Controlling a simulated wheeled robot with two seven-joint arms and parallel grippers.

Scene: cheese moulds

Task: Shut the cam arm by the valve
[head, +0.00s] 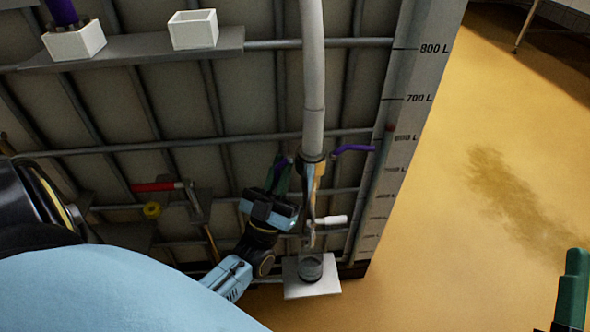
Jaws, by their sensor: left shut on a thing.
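One purple cam arm (354,148) sticks out to the right of the coupling. Another purple cam arm (283,160) is at the coupling's left side. My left gripper (279,174), with green fingers, is shut on this left cam arm, and its fingers partly hide it. My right gripper (574,285) shows only a green finger at the lower right edge, far from the coupling; its opening is hidden.
A grey shelf (130,47) with white boxes (193,29) is at the upper left. A red-handled tool (153,186) hangs on the rack at left. A cup (310,267) stands on a white plate (290,280) below the valve. The yellow floor at right is open, with a stain.

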